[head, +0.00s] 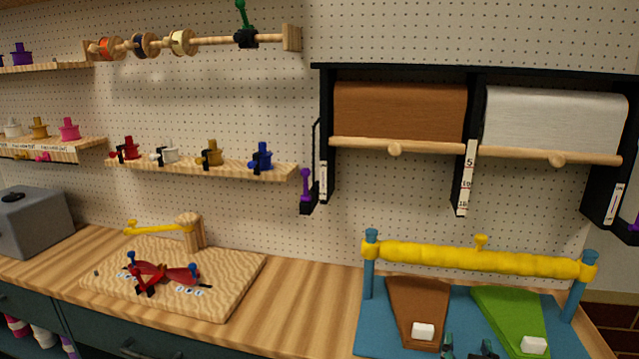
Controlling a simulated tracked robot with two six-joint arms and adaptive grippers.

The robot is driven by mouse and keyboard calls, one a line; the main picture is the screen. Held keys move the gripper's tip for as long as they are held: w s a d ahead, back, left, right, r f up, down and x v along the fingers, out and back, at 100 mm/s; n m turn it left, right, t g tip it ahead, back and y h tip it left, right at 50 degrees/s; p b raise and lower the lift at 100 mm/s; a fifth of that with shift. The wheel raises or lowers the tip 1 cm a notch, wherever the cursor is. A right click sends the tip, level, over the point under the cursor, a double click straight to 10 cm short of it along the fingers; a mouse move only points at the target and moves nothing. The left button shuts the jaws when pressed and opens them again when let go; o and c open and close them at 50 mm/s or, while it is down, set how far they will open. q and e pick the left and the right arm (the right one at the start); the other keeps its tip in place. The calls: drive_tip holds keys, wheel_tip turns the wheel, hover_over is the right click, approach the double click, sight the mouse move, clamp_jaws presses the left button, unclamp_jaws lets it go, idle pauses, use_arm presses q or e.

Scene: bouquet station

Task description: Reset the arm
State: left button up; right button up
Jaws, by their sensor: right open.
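My right gripper (467,350) shows only at the bottom edge of the head view. Its two dark fingertips stand apart with nothing visible between them, so it is open and empty. The tips appear in front of the blue mat (376,325), between a brown sheet (412,300) and a green sheet (508,312) lying there. The rest of the right arm is out of the picture. My left gripper is not in view.
A yellow bar (480,258) on blue posts spans the mat. White blocks (423,331) lie on the sheets. Left, a wooden board (232,272) carries a red fixture (162,273) and a post (189,231). Paper rolls (400,112) hang above. The counter (290,310) between is clear.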

drive_tip(key=s+a+f+n+g+y, duration=0.1)
drive_tip(key=s+a+f+g+y, duration=0.1)
drive_tip(key=f, duration=0.6)
drive_tip(key=s+a+f+g+y, duration=0.1)
drive_tip(key=a+f+g+y, duration=0.15)
drive_tip(key=f, duration=0.55)
drive_tip(key=s+a+f+n+g+y, duration=0.1)
drive_tip(key=s+a+f+g+y, duration=0.15)
drive_tip(key=f, duration=0.55)
drive_tip(key=s+a+f+g+y, duration=0.1)
drive_tip(key=s+a+f+g, duration=0.2)
drive_tip(key=s+f, duration=0.4)
drive_tip(key=s+a+f+g+y, duration=0.1)
drive_tip(key=s+a+f+g, duration=0.2)
drive_tip(key=s+f, duration=0.4)
drive_tip(key=s+g, duration=0.1)
drive_tip(key=s, duration=0.2)
drive_tip(key=shift+a, duration=0.25)
